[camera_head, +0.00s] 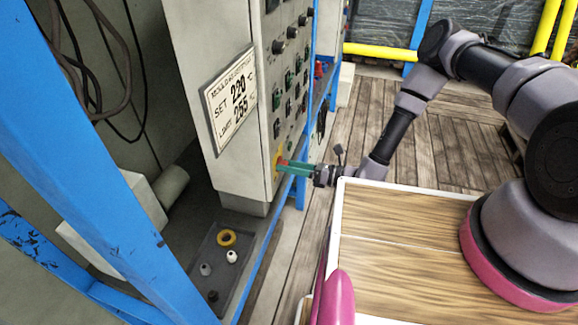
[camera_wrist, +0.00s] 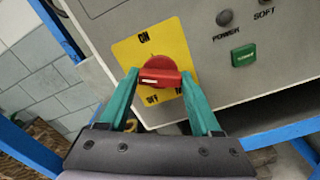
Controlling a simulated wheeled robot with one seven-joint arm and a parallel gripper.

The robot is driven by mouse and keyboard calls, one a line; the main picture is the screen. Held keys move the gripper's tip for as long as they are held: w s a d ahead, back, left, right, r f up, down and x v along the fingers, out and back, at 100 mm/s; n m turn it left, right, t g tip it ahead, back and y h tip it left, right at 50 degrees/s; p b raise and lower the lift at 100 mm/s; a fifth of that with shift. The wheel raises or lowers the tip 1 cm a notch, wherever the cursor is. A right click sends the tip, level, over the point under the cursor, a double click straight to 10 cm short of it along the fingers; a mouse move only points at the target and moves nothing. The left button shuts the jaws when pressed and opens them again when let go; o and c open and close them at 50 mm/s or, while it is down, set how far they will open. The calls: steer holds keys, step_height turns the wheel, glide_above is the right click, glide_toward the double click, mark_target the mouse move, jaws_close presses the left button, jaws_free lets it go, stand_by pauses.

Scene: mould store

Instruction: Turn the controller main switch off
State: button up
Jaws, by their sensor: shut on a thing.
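The controller main switch is a red rotary knob with a raised bar handle (camera_wrist: 160,77) on a yellow plate (camera_wrist: 178,43). ON is printed at the plate's top, OFF at its lower left, and another label at lower right is partly hidden. The bar lies roughly level across the wrist view, with a white mark toward its left part. My gripper (camera_wrist: 160,85) has a green finger at each end of the bar, shut on it. In the head view my gripper (camera_head: 283,164) reaches the panel's lower edge, and a sliver of the yellow plate (camera_head: 277,155) shows.
The controller cabinet (camera_head: 228,175) carries a temperature sign (camera_head: 230,100) and several knobs. In the wrist view a green button (camera_wrist: 244,56) sits right of the switch. A blue frame post (camera_head: 120,190) stands left. A grey tray (camera_head: 230,275) with small parts lies below the cabinet.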

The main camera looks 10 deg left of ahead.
steer(key=n, duration=0.5)
steer(key=shift+d+f, duration=0.1)
steer(key=shift+n, duration=0.4)
steer(key=o, duration=1.4)
steer(key=d, duration=0.7)
steer(key=s+d, duration=0.1)
steer(key=d, duration=0.2)
steer(key=shift+d, duration=0.35)
steer(key=shift+w, duration=0.1)
